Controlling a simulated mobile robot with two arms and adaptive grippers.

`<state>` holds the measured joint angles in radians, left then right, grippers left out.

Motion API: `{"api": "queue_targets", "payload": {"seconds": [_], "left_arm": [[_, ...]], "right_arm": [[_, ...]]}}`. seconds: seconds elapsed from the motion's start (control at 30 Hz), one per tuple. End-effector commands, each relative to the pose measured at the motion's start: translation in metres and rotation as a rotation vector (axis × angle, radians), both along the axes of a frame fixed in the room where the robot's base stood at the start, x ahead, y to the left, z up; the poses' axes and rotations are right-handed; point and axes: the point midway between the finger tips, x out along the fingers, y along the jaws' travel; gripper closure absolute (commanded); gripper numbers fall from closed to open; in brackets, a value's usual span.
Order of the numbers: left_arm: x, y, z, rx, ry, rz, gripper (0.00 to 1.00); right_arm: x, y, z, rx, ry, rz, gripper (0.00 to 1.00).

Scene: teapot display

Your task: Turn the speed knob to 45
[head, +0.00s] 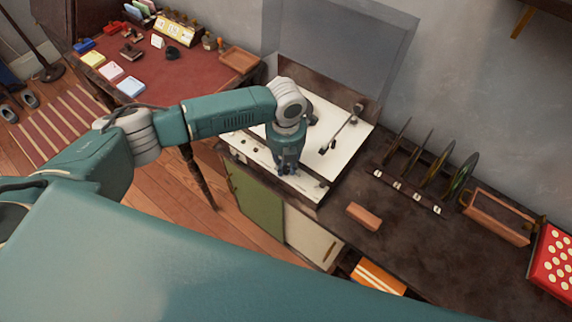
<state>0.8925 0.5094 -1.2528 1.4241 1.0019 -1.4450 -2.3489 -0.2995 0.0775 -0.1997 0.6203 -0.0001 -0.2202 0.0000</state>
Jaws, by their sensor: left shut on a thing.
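A cream record player (322,160) with a raised clear lid (340,45) stands on the dark counter. A tonearm (340,130) lies on its right side, and part of a dark round shape shows behind my arm. Small dark controls (236,142) sit on its front strip. My left gripper (287,170) points down at the front strip, right of those controls, and is shut on the speed knob, which its fingers hide. The knob's markings and setting cannot be read. My right gripper is not in view.
A brown block (364,216) lies on the counter, right of the player. Further right are a rack with upright discs (425,150), a wooden crate (495,218) and a red dotted box (556,258). A red-topped desk (180,75) stands at the left.

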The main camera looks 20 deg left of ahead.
Motion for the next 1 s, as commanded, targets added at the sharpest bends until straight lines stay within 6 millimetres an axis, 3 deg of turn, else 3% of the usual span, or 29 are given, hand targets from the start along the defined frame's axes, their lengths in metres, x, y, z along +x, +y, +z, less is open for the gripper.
{"api": "queue_targets", "payload": {"seconds": [0.33, 0.87, 0.9, 0.93, 1.0], "left_arm": [[0.0021, 0.0001, 0.0016, -0.001, -0.005, -0.144, 1.00], [0.0024, -0.0001, 0.0021, -0.001, -0.006, -0.171, 1.00], [0.0024, -0.0001, 0.0021, -0.001, -0.006, -0.170, 0.77], [0.0024, -0.0001, 0.0021, -0.001, -0.006, -0.170, 0.71], [0.0022, 0.0000, 0.0020, -0.001, -0.006, -0.170, 0.71]], "right_arm": [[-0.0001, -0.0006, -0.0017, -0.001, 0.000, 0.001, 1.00], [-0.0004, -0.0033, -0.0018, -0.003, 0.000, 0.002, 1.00], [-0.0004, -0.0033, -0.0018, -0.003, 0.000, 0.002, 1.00], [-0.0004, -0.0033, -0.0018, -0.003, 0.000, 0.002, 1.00], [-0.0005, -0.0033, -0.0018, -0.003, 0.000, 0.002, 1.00]]}}
